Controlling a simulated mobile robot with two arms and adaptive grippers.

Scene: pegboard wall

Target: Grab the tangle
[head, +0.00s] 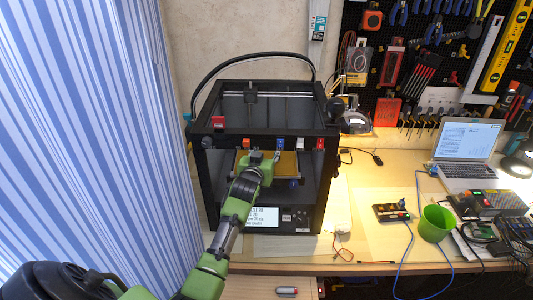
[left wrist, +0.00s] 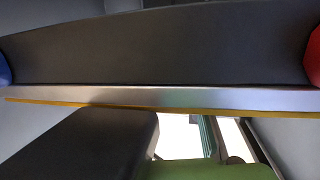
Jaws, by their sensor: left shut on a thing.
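My left gripper (head: 262,163) reaches into the open front of a black 3D printer (head: 212,160), over its orange-yellow bed (head: 289,163). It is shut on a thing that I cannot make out. No tangle shows clearly at the printer; my gripper and arm hide part of the bed. In the left wrist view a broad dark bar (left wrist: 160,45) with a metallic lower edge fills the upper part, and a dark block (left wrist: 90,145) stands at lower left. My right gripper is in neither view.
The printer's posts and front bar surround my gripper closely. A small bunch of pale wire (head: 340,227) lies on the desk right of the printer. Farther right are a green cup (head: 436,222), a laptop (head: 468,138) and cables. A striped blue curtain (head: 90,130) hangs at left.

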